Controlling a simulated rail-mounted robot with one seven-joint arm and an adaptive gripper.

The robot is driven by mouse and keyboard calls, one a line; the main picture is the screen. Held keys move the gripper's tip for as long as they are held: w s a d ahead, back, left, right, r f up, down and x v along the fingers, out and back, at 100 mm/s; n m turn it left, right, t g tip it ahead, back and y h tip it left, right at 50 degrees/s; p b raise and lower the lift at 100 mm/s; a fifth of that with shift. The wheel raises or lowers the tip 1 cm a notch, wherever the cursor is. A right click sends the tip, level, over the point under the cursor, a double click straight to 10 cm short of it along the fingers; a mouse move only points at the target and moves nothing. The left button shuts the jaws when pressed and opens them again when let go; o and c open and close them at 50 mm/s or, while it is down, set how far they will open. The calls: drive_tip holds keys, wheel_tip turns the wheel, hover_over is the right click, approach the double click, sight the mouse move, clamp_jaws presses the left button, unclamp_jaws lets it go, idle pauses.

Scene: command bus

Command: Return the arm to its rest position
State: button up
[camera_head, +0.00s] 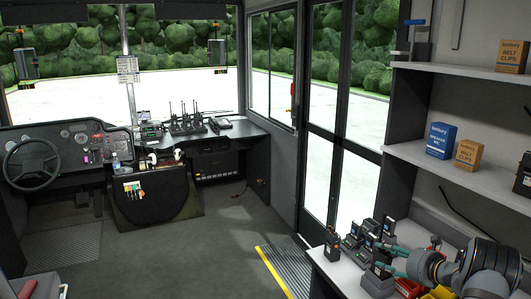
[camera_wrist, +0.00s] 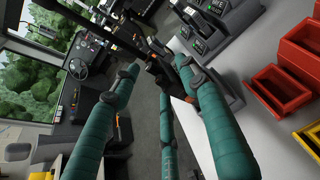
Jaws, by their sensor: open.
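My gripper (camera_head: 378,257) is at the lower right of the head view, above the white counter. Its teal fingers point left, toward the counter's edge. In the wrist view its fingers (camera_wrist: 157,78) are spread wide apart. A dark handheld radio (camera_head: 332,244) stands upright near the counter's left end. In the wrist view a dark radio (camera_wrist: 158,75) shows in the gap between the fingertips. I see no grip on it; whether a finger touches it I cannot tell. The rest of my arm reaches in from the right edge of the head view.
Several charger units (camera_head: 352,243) stand beside my fingers on the white counter (camera_head: 338,273). Red bins (camera_wrist: 281,89) and a yellow bin (camera_head: 440,293) are close by. Shelves (camera_head: 450,170) with boxes hang above. The floor (camera_head: 200,245) toward the driver's area is clear.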

drive_tip(key=shift+s+d, duration=0.25)
drive_tip(key=shift+s, duration=0.15)
drive_tip(key=v, duration=1.1)
drive_tip(key=x, duration=1.2)
drive_tip(key=shift+w+a+f, duration=0.1)
drive_tip(key=shift+w+a, duration=0.05)
drive_tip(key=shift+a, duration=0.05)
drive_tip(key=r+p, duration=0.2)
drive_tip(key=r, duration=0.1)
drive_tip(key=r+p, duration=0.3)
drive_tip(key=r, duration=0.1)
drive_tip(key=shift+s+d+r, duration=0.1)
drive_tip(key=shift+s, duration=0.1)
drive_tip(key=shift+d+f+b, duration=0.15)
drive_tip(key=shift+f+b, duration=0.15)
drive_tip(key=shift+f, duration=0.45)
drive_tip(key=shift+w+d+f+h, duration=0.15)
drive_tip(key=shift+d+f+h, duration=0.05)
drive_tip(key=shift+f+h, duration=0.1)
drive_tip(key=shift+s+a+r, duration=0.1)
drive_tip(key=shift+s+r, duration=0.05)
drive_tip(key=shift+s, duration=0.05)
